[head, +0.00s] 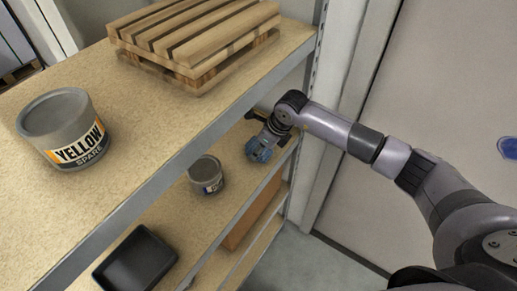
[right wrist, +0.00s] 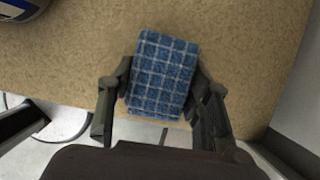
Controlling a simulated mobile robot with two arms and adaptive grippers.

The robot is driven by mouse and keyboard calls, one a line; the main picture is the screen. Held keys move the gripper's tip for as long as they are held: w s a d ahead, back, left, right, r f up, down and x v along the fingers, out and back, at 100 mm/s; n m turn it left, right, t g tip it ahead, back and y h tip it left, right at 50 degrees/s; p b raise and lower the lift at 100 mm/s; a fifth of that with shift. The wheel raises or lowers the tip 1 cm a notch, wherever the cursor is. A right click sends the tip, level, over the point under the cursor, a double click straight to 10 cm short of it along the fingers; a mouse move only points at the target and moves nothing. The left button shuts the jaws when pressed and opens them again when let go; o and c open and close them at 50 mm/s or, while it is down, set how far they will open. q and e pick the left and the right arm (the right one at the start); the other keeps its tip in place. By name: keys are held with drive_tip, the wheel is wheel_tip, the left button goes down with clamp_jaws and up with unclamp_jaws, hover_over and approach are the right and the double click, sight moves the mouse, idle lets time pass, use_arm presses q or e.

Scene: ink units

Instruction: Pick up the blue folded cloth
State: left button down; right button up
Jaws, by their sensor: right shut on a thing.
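The blue folded cloth (right wrist: 164,76) has a white grid pattern. In the right wrist view it sits between the two fingers of my right gripper (right wrist: 163,104), which is shut on it. The tan shelf board shows behind and below the cloth; I cannot tell whether the cloth touches it. In the head view my right gripper (head: 266,137) reaches in from the right to the lower shelf, with the cloth (head: 262,149) partly hidden at its tips. My left gripper does not show.
A grey tin (head: 206,175) stands left of the cloth on the lower shelf (head: 232,200). A black tray (head: 135,262) is nearer. The upper shelf (head: 130,190) holds a wooden pallet (head: 200,38) and a "YELLOW SPARE" tin (head: 62,128). A shelf post stands close to my right arm.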

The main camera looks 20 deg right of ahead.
drive_tip(key=shift+c, duration=1.3)
drive_tip(key=shift+r+b, duration=0.45)
drive_tip(key=shift+r, duration=0.35)
drive_tip(key=shift+b+v, duration=0.55)
drive_tip(key=shift+v, duration=0.35)
drive_tip(key=s+d+b, duration=0.4)
drive_tip(key=s+d, duration=0.7)
drive_tip(key=s, duration=0.2)
drive_tip(key=shift+s+b, duration=0.2)
drive_tip(key=shift+b, duration=0.15)
drive_tip(key=shift+r, duration=0.1)
